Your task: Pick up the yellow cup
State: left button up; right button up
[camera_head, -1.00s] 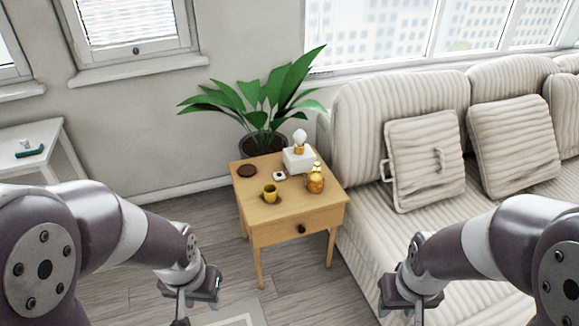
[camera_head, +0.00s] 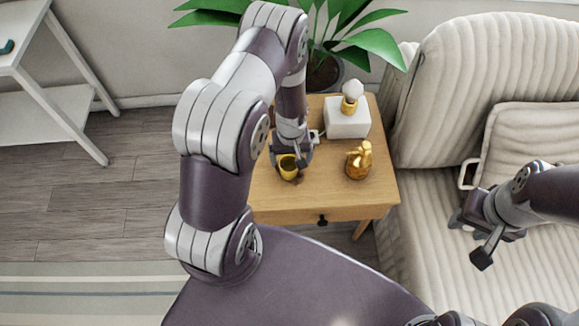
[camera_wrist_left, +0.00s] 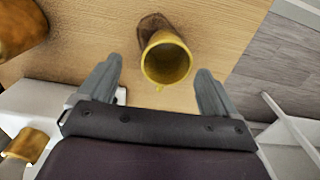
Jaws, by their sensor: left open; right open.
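The yellow cup (camera_head: 289,168) stands on the wooden side table (camera_head: 330,200), near its left side in the head view. My left gripper (camera_head: 292,155) is at the cup, on its far side, and partly covers it. In the left wrist view the yellow cup (camera_wrist_left: 166,60) shows its open mouth, just beyond and between the two spread fingers of my left gripper (camera_wrist_left: 157,80). The fingers are apart and nothing is held. My right gripper (camera_head: 482,238) is open and empty over the sofa at the right.
A potted plant (camera_head: 325,68) is behind. The beige sofa (camera_head: 440,130) borders the table's right side. The table's front is clear.

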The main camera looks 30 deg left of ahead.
aim_at(289, 166)
pick_arm(q)
jog(key=f, duration=0.5)
jog(key=shift+s+a+f, duration=0.1)
jog(key=shift+s+a, duration=0.1)
jog(key=shift+s, duration=0.05)
jog(key=shift+s, duration=0.1)
jog(key=c, duration=1.1)
jog(key=shift+r, duration=0.2)
